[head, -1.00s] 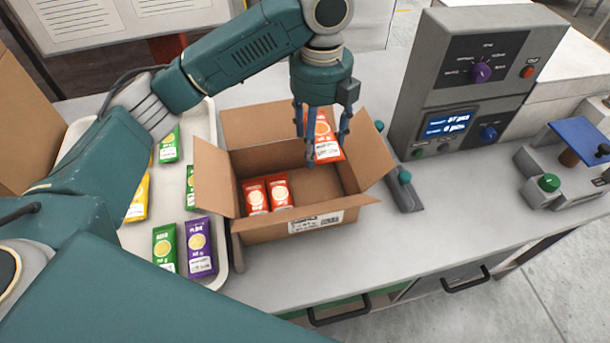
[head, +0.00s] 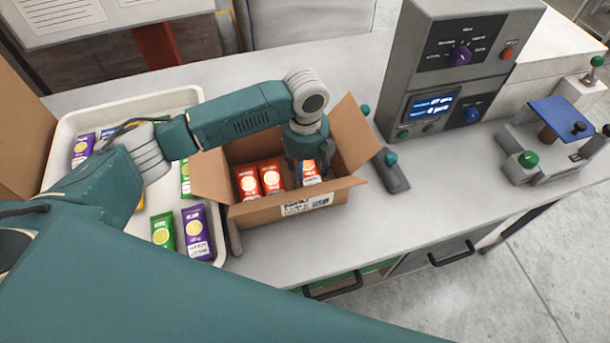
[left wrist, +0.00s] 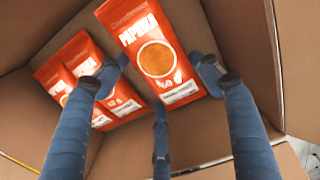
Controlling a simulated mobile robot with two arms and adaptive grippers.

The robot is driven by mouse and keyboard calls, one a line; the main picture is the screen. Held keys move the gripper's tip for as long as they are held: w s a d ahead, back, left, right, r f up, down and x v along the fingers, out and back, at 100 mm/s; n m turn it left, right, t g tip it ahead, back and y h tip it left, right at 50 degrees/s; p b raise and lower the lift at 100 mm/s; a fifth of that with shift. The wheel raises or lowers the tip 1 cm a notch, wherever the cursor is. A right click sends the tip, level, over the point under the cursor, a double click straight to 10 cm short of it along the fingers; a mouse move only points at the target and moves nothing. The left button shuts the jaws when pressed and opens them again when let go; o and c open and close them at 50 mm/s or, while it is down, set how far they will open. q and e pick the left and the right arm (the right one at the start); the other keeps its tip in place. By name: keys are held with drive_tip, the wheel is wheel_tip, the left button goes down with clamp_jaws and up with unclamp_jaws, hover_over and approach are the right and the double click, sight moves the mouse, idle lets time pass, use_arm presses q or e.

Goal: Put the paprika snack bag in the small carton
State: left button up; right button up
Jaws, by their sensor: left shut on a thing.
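The small carton (head: 256,211) is an open brown box with its flaps spread, in the middle of the bench. My left gripper (head: 306,160) reaches down into its right half and is shut on an orange-red paprika snack bag (head: 311,179). In the left wrist view the held bag (left wrist: 152,50) stands out large between the fingers, its PAPRIKA label facing me. Two more paprika bags (head: 248,184) (head: 271,178) stand side by side in the carton's left half. Whether the held bag's lower end touches the carton floor is hidden.
A pale tray (head: 70,127) to the left holds green and purple bags, partly covered by my arm. A grey weigher (head: 440,75) with a lit display stands right of the carton. A small device with a blue plate (head: 562,117) is farther right. The bench front is clear.

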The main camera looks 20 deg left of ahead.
sight(305, 173)
use_arm(q)
wheel_tip(305, 173, down, 2)
drive_tip(key=shift+w+f, duration=0.1)
drive_tip(key=shift+f, duration=0.1)
drive_tip(key=o, duration=1.1)
drive_tip(key=shift+f, duration=0.1)
drive_tip(key=shift+o, duration=0.3)
use_arm(e)
drive_tip(key=shift+s+d+r, duration=0.1)
drive_tip(key=shift+s+d, duration=0.05)
drive_tip(key=shift+s, duration=0.75)
use_arm(q)
wheel_tip(305, 173, up, 11)
drive_tip(key=shift+r+b, duration=0.15)
drive_tip(key=shift+b, duration=0.75)
drive_tip(key=shift+r, duration=0.55)
use_arm(e)
drive_tip(key=shift+s+f, duration=0.2)
drive_tip(key=shift+f, duration=0.8)
